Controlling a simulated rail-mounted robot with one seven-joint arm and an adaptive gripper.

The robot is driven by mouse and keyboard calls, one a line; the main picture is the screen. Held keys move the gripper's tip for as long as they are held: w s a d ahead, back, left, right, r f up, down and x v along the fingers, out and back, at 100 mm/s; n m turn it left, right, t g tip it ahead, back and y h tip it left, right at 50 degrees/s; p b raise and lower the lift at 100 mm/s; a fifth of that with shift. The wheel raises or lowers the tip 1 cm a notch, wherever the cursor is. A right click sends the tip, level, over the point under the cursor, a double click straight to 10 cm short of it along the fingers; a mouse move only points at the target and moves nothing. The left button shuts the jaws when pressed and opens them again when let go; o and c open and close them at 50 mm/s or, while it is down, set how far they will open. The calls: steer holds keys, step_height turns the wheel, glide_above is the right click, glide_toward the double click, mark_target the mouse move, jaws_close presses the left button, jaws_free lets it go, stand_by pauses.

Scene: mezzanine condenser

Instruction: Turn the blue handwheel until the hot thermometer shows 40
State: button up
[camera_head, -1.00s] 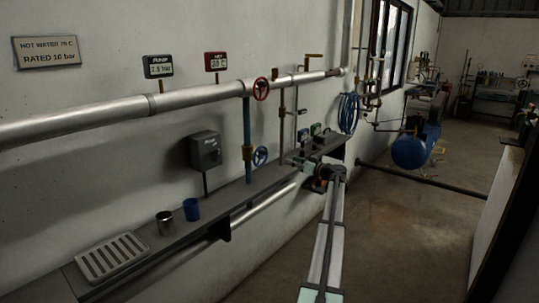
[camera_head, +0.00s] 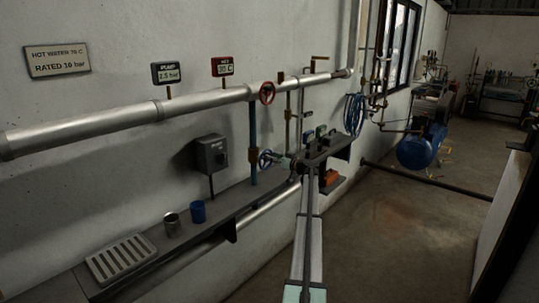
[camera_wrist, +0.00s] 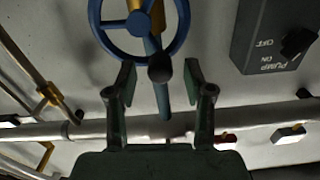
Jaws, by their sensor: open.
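The blue handwheel (camera_head: 263,160) sits low on the vertical blue pipe (camera_head: 253,125), above the wall ledge. In the wrist view its rim (camera_wrist: 182,34) fills the top middle, with a brass part behind it. My gripper (camera_head: 281,163) is just right of the wheel in the head view. In the wrist view my gripper (camera_wrist: 160,74) is open, its two fingers apart below the wheel, with a dark round knob end between them. No grip on the rim shows. The red-framed hot thermometer (camera_head: 222,67) has a green display; its digits are too small to read surely.
A red handwheel (camera_head: 267,93) sits above on the big silver pipe (camera_head: 205,99). The grey pump switch box (camera_head: 210,154) is left of the blue wheel; it also shows in the wrist view (camera_wrist: 268,38). A blue cup (camera_head: 198,211) and a metal cup (camera_head: 171,224) stand on the ledge.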

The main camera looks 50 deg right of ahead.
steer(key=shift+w, duration=1.25)
steer(key=shift+c, duration=0.3)
jaws_close()
steer(key=shift+d+f+m+b, duration=0.1)
steer(key=shift+d+m+b, duration=0.05)
steer(key=shift+m+b, duration=0.2)
steer(key=shift+d+b, duration=0.1)
steer(key=shift+b, duration=0.35)
steer(key=m+b, duration=0.2)
steer(key=shift+d+b, duration=0.3)
steer(key=shift+d, duration=0.05)
steer(key=shift+d+r+m+b, duration=0.15)
steer(key=shift+d+m+b, duration=0.1)
steer(key=shift+m+b, duration=0.45)
steer(key=shift+d+r+m+b, duration=0.2)
steer(key=shift+m+b, duration=0.25)
steer(key=shift+m, duration=0.4)
